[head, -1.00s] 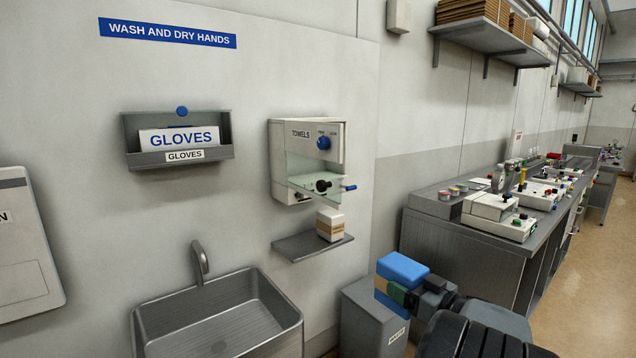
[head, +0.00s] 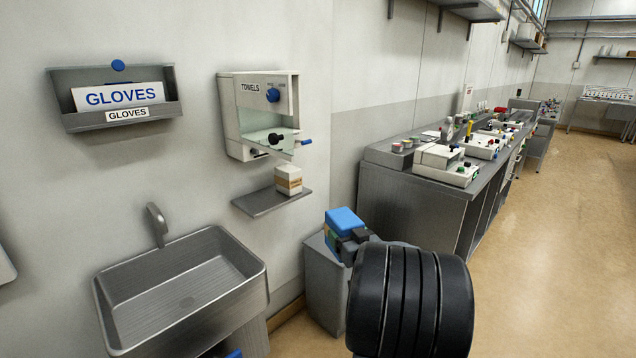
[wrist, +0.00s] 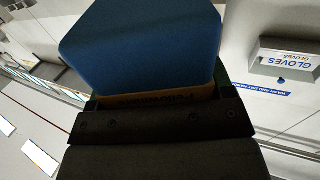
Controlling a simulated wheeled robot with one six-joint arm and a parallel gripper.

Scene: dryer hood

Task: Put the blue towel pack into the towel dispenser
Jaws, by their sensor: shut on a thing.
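The blue towel pack (head: 343,220) is held in my gripper (head: 352,240), right of and below the towel dispenser in the head view. In the wrist view the pack (wrist: 145,45) fills the upper middle, with a tan printed band at its base against the dark gripper body. The fingertips are mostly hidden. The towel dispenser (head: 229,112) is a white wall box marked TOWELS, with a blue knob on its upper front. A clear pane (head: 268,140) with a black knob juts out at its lower front, and a blue-tipped lever sticks out on the right.
A small shelf (head: 262,203) below the dispenser carries a white and tan pack (head: 288,179). A sink (head: 190,290) is at lower left, with a glove holder (head: 70,122) above. A grey bin (head: 322,285) stands behind my gripper. A long bench (head: 405,190) runs along the wall at right.

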